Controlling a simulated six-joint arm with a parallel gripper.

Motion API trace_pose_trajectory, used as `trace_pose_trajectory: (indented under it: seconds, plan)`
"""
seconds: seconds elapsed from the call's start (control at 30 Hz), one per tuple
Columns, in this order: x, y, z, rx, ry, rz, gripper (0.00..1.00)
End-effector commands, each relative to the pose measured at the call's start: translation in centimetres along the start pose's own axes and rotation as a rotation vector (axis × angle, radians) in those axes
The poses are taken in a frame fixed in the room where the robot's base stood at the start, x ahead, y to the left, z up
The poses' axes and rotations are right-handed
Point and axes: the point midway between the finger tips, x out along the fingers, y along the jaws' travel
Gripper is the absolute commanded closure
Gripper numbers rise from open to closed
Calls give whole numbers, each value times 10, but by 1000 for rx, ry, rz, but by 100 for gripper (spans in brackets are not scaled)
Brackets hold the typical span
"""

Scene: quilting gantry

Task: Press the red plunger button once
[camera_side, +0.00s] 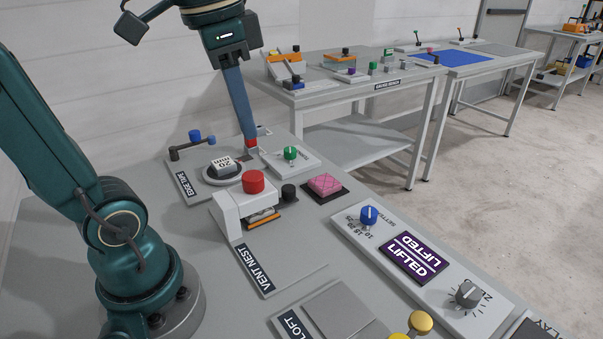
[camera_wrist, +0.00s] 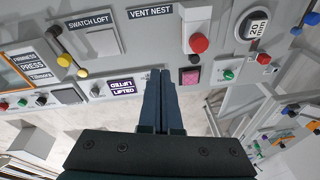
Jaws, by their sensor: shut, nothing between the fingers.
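A large red plunger button (camera_side: 253,181) tops a light grey housing behind the VENT NEST label. It also shows in the wrist view (camera_wrist: 200,43), right of my fingertips and higher in the picture. My gripper (camera_side: 250,140) has its long blue fingers pointing down, tips together and empty. In the side view the tips appear beyond the red button and apart from it. In the wrist view my gripper (camera_wrist: 160,72) is shut, its tips left of the pink pad (camera_wrist: 189,77). The button's cap is visible in both views and stands above its housing.
A black knob (camera_side: 289,193) and the pink pad (camera_side: 324,185) sit right of the housing. A green knob (camera_side: 290,153) and a round 20 mm dial (camera_side: 223,166) are behind it. A smaller red button (camera_wrist: 263,59) is near the dial. A LIFTED display (camera_side: 416,257) lies right.

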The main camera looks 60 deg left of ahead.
Motion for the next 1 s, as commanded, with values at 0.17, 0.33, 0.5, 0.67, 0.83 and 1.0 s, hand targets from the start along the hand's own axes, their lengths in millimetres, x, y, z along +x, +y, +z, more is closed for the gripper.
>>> trace_pose_trajectory:
  seconds: [0.17, 0.33, 0.5, 0.67, 0.83, 1.0]
  plan:
    - [-11, -31, -14, -29, -78, 19, 100]
    - [-12, -64, -22, -83, -139, 42, 100]
    - [-4, -92, -26, -159, -170, 53, 100]
    - [6, -105, -23, -203, -196, 68, 100]
    - [6, -106, -22, -213, -198, 68, 100]
    - [6, -106, -22, -212, -198, 68, 100]
